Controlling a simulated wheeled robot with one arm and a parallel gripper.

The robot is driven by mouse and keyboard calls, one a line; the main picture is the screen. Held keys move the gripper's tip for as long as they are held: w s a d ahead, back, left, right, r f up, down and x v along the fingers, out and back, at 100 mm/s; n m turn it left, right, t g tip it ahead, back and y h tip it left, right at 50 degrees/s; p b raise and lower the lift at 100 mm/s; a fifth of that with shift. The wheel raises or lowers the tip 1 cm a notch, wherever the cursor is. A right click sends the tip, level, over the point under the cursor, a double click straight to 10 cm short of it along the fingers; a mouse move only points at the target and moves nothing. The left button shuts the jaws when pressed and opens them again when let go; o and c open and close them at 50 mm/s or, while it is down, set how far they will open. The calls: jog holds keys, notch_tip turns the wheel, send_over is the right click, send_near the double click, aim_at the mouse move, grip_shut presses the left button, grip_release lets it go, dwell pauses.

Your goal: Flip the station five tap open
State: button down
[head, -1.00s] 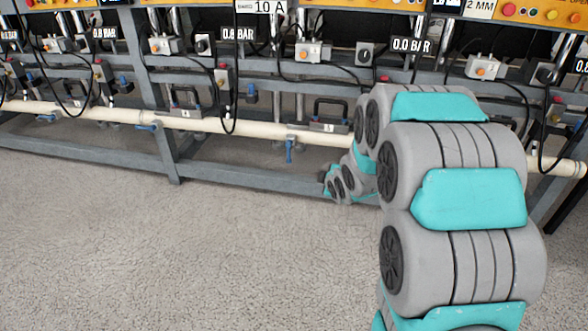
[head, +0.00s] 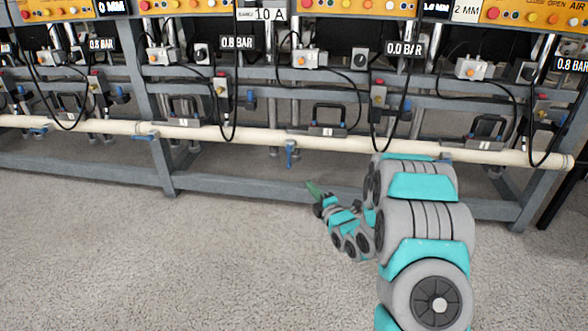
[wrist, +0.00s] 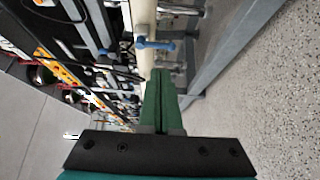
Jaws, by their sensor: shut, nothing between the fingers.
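A blue tap handle (head: 290,154) hangs straight down, across the cream pipe, near the middle of the head view. The same handle appears to be the blue one near the top of the wrist view (wrist: 155,45). Other blue handles (head: 147,135) (head: 38,131) lie roughly along the pipe to the left. I cannot read which one is station five. My gripper (head: 312,188) has green fingers, shut and empty, in front of the low frame rail, below and right of the hanging handle. In the wrist view its fingers (wrist: 160,100) point towards the pipe, apart from the handle.
The cream pipe (head: 240,134) runs along the rack above a grey lower rail (head: 250,187). A grey post (head: 163,160) stands left of the hanging handle. Black cables (head: 233,110) loop down in front. The speckled floor (head: 150,260) before the rack is clear.

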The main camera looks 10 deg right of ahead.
aim_at(289, 157)
jog(key=b+x, duration=0.1)
jog(key=x, duration=1.3)
